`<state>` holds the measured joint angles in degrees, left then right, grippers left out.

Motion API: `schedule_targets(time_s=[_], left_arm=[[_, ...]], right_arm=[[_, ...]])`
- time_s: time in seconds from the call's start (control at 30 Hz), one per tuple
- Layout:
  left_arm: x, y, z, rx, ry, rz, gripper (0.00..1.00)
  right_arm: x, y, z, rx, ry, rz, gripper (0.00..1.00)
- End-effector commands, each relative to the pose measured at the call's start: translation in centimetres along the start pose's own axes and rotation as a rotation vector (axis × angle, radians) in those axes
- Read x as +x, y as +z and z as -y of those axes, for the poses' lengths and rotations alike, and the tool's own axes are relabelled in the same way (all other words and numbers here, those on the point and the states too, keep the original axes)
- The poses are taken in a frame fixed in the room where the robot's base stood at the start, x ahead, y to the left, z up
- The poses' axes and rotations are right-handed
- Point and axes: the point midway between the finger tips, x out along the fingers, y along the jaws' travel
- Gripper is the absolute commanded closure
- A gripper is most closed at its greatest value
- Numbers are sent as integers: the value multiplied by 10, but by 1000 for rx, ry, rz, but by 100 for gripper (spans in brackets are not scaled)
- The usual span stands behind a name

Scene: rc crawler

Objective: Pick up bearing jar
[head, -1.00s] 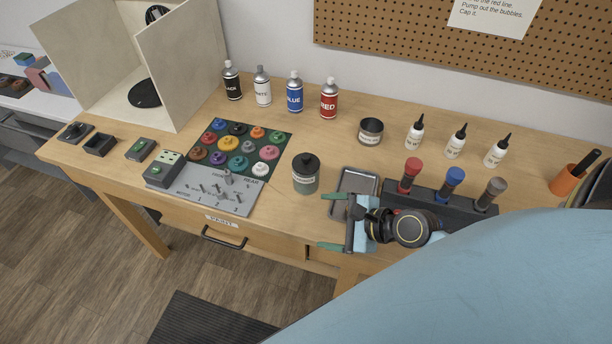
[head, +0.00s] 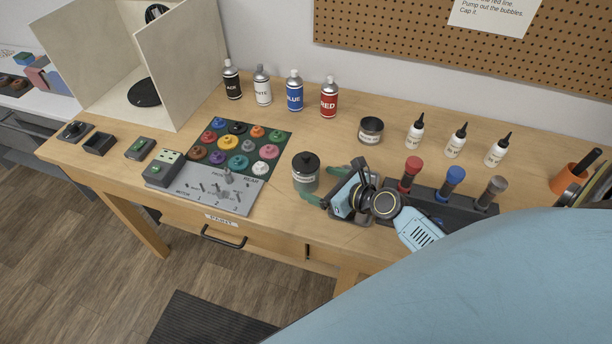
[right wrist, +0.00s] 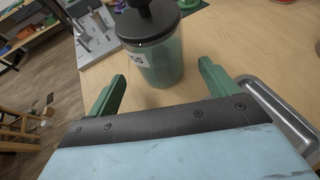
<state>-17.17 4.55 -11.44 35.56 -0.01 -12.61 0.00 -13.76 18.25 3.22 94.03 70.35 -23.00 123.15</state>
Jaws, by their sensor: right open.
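The bearing jar (head: 305,174) is a grey-green see-through jar with a black knobbed lid and a white label. It stands upright on the table, near the middle of the head view. My right gripper (head: 325,183) is open and empty, just right of the jar, with its green fingers pointing at it. In the right wrist view the jar (right wrist: 157,60) stands ahead, between and beyond the two open fingertips (right wrist: 161,72). The fingers seem not to touch it. My left gripper is not in view.
A metal tray (head: 370,212) lies partly hidden under my right gripper. A black rack with red, blue and grey-topped tools (head: 430,205) is to the right. A grey board with pegs (head: 215,196) is left of the jar. An open tin (head: 371,130) stands behind.

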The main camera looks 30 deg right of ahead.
Motion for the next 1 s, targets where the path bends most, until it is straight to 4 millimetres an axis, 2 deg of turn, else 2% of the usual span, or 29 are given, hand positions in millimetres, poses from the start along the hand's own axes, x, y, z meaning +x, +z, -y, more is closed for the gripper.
schedule_targets(time_s=[0.23,0.33,0.67,1.0], left_arm=[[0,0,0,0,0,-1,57],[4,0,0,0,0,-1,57],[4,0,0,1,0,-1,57],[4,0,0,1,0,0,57]], right_arm=[[33,8,0,0,2,2,14],[45,6,0,0,1,0,14],[51,6,0,0,1,-1,14],[50,6,0,0,1,0,59]])
